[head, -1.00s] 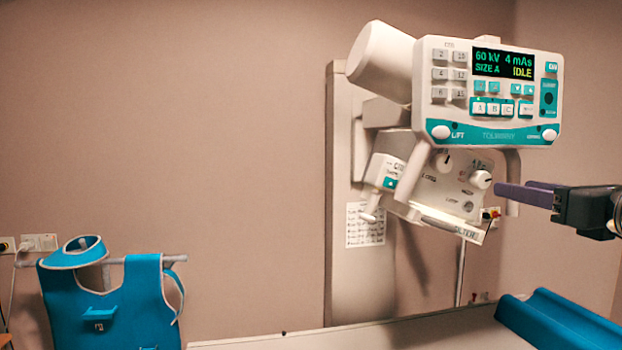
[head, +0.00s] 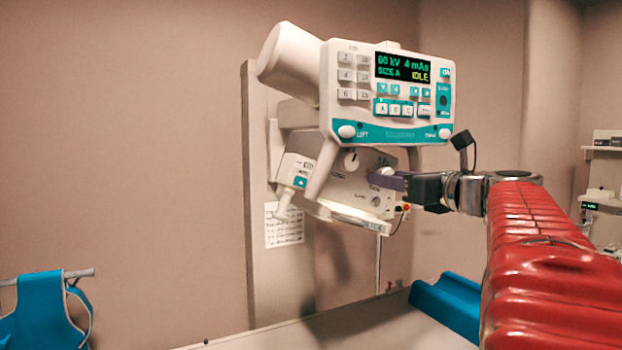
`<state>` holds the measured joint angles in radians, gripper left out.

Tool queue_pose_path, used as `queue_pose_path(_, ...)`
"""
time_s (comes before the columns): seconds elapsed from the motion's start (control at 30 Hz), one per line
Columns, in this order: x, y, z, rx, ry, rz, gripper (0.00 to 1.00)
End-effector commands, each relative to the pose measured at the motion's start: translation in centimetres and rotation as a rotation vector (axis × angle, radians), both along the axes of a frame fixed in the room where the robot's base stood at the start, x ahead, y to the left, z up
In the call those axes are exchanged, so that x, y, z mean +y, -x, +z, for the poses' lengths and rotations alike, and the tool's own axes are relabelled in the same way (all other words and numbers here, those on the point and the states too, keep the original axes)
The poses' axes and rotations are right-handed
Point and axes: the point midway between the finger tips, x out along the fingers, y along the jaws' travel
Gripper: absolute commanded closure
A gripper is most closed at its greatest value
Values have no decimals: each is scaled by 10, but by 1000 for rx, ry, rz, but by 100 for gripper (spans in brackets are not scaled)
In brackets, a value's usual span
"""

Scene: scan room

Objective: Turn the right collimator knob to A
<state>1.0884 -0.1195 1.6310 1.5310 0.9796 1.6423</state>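The white collimator head (head: 340,185) hangs below the control panel. Its left knob (head: 351,160) is white with a dark mark and is clear of my arm. The right knob (head: 387,171) shows only as a pale top edge; the purple fingers of my gripper (head: 380,181) cover the rest, along with its letters. The fingers point left, at the knob. I cannot tell whether they touch it or whether they are open. The panel display (head: 403,68) reads 60 kV, 4 mAs, SIZE A, IDLE.
The control panel (head: 390,133) and its handle bars overhang the collimator. A pale table (head: 340,332) with a blue cradle (head: 450,300) lies below. A blue apron (head: 40,310) hangs at left. Shelves with equipment (head: 603,150) stand at far right.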

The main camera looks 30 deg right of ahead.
Motion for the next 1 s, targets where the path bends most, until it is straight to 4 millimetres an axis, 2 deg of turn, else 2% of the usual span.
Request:
queue_pose_path(0.07,0,0,0,0,0,0,53)
queue_pose_path(0.63,0,0,0,0,0,1,94)
queue_pose_path(0.67,-7,1,0,0,-1,-3,94)
queue_pose_path(1.0,-1,0,0,4,39,-2,94)
